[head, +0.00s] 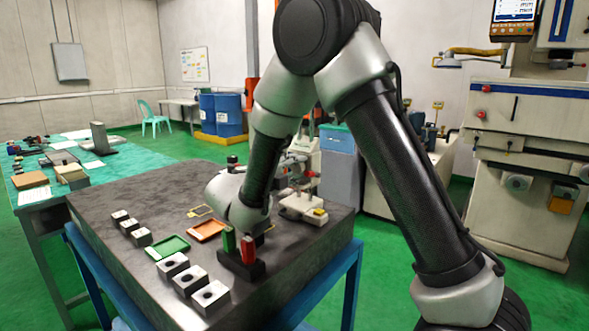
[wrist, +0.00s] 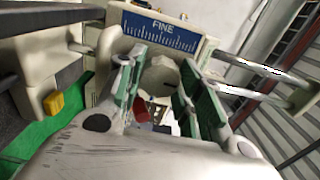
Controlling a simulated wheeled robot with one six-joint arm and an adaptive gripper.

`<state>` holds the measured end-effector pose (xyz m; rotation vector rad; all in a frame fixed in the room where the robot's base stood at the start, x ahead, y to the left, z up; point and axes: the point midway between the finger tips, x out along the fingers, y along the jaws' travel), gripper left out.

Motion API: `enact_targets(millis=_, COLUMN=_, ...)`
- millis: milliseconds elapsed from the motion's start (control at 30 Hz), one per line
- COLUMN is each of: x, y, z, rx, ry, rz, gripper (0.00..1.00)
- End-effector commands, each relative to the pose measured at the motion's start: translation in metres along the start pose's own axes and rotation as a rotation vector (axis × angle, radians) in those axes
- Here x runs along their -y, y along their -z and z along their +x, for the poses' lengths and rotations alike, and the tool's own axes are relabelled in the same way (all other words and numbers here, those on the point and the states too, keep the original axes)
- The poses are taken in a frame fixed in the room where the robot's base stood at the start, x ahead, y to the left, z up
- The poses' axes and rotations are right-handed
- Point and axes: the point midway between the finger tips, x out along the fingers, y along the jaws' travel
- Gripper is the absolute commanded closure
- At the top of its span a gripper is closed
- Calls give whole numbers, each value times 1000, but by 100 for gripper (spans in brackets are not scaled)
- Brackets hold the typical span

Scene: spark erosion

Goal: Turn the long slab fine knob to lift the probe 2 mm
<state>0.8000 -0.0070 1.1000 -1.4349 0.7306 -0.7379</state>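In the wrist view a pale round knob (wrist: 160,76) sits below a blue scale plate (wrist: 160,34) marked FINE. My gripper (wrist: 163,75) has its two green-padded fingers on either side of this knob. The pads are very near its sides; I cannot tell whether both touch it. A small red part shows beyond the fingers, and the probe is not clearly visible.
On the slab, a black holder with green and red pieces (head: 247,253) stands just in front of my wrist. Orange (head: 207,230) and green (head: 168,246) trays and several grey blocks lie to the left. In the wrist view, metal rods (wrist: 255,66) and a yellow button (wrist: 54,103) flank the knob.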

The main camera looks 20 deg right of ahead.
Motion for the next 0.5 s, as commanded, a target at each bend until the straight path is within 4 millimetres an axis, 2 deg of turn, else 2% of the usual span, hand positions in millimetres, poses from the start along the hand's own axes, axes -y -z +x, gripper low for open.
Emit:
enact_targets(millis=267, x=0, y=0, z=0, rx=0, ry=-1, rz=10, gripper=88)
enact_targets(millis=500, x=0, y=0, z=0, rx=0, ry=-1, rz=96, gripper=88)
